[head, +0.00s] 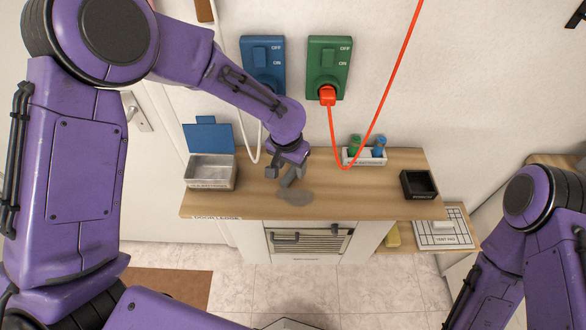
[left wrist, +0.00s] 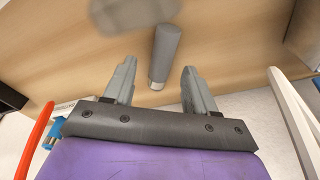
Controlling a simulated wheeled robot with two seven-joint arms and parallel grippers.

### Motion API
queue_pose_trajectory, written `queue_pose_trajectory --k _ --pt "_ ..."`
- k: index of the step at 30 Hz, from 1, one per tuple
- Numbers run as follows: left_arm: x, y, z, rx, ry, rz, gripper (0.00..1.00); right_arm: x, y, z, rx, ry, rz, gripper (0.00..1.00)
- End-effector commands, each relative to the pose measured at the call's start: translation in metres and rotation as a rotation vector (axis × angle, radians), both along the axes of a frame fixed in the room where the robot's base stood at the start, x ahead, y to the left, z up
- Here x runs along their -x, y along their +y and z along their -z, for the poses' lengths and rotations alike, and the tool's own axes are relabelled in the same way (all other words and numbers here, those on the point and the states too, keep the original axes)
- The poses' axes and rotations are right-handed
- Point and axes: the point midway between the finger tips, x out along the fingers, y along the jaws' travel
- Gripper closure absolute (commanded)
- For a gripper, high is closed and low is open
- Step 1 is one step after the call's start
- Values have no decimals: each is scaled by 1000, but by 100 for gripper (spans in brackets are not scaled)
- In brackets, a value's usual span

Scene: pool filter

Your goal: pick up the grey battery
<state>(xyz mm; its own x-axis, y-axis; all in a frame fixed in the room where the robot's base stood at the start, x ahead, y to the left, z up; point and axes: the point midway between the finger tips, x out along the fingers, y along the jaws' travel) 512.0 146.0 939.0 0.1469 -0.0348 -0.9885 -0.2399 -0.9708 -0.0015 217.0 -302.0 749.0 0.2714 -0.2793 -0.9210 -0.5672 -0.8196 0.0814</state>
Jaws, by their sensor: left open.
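The grey battery (left wrist: 166,52) is a plain cylinder with a pale metal end, seen in the left wrist view. My left gripper (left wrist: 159,70) is open, with one finger on each side of the battery's near end in that view. I see a gap on both sides, and no contact. In the head view my left gripper (head: 286,172) is low over the middle of the wooden counter. The battery (head: 288,181) shows only partly there, beside the fingers. My right arm shows at the right edge, but its gripper is out of view.
A flat grey patch (head: 296,197) is on the counter (head: 345,202). A metal box with a raised blue lid (head: 209,170) stands left. A white holder with green and blue cylinders (head: 364,156) stands at the back, and a black tray (head: 418,185) right. A red cord (head: 385,90) hangs in front.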

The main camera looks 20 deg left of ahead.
Motion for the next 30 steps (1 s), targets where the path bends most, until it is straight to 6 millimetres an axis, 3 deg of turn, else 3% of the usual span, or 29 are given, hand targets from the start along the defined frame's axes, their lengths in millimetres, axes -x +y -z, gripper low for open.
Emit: queue_pose_trajectory --k 4,11,17,26,30 --pt "-3 0 20 -2 2 1 44 0 0 -7 0 -1 0 57" --pt "-4 -2 24 0 -1 3 44 0 0 -6 0 -1 0 57" --pt "-4 -2 24 0 -1 5 100 0 0 -6 1 -1 0 57" --pt "-5 -3 23 0 -1 5 100 0 0 -6 0 0 0 57" --pt "-6 -2 12 0 -3 5 100 0 0 -4 1 -1 0 57"
